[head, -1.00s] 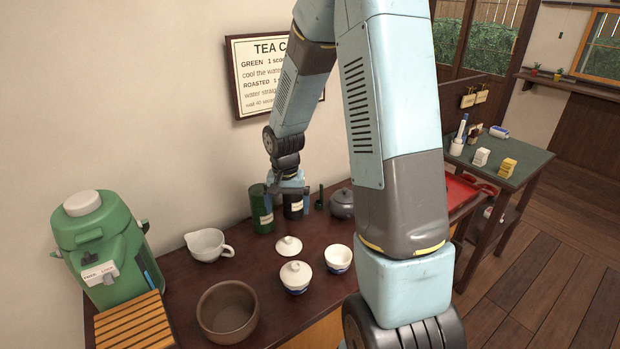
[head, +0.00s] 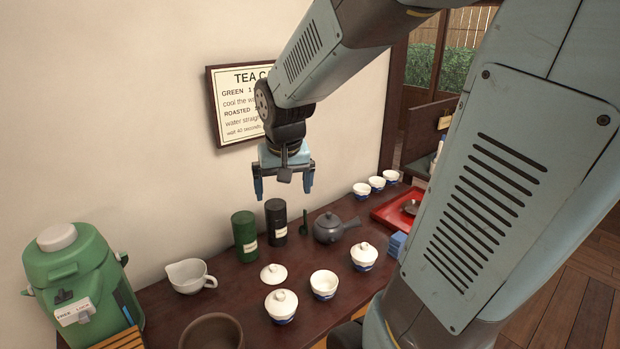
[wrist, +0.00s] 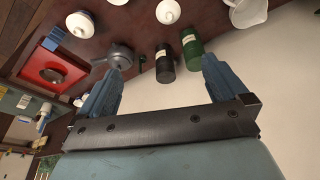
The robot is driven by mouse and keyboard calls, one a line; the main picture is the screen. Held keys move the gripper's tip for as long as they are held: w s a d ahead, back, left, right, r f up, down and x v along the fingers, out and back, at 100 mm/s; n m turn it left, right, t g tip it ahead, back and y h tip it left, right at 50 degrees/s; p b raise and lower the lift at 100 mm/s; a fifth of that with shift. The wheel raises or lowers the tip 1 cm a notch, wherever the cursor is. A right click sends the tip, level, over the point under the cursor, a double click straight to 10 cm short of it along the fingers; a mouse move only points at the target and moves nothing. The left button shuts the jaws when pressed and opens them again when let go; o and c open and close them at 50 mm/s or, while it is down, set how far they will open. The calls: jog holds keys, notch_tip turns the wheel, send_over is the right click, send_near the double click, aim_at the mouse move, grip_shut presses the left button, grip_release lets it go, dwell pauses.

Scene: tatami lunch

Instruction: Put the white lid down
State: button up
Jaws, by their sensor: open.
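A white lid (head: 273,273) with a knob lies on the dark counter in the head view, apart from the cups. Two cups wear white lids: a front lidded cup (head: 281,305) and a right lidded cup (head: 364,256). An uncovered white and blue cup (head: 324,284) stands between them. My gripper (head: 284,190) is open and empty, raised above the canisters near the wall. In the wrist view its fingers (wrist: 160,82) are spread apart with nothing between them; a white lid (wrist: 168,11) shows near the top edge.
A green canister (head: 245,236), a black canister (head: 276,221) and a dark teapot (head: 334,228) stand along the wall side. A white pitcher (head: 188,276), a brown bowl (head: 212,333) and a green dispenser (head: 80,275) are left. A red tray (head: 398,207) is right.

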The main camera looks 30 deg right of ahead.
jog(key=s+r+n+t, duration=0.2)
jog(key=s+r, duration=0.5)
jog(key=s, duration=0.5)
jog(key=shift+s+r+y, duration=0.35)
jog(key=shift+y, duration=0.05)
jog(key=shift+a, duration=0.1)
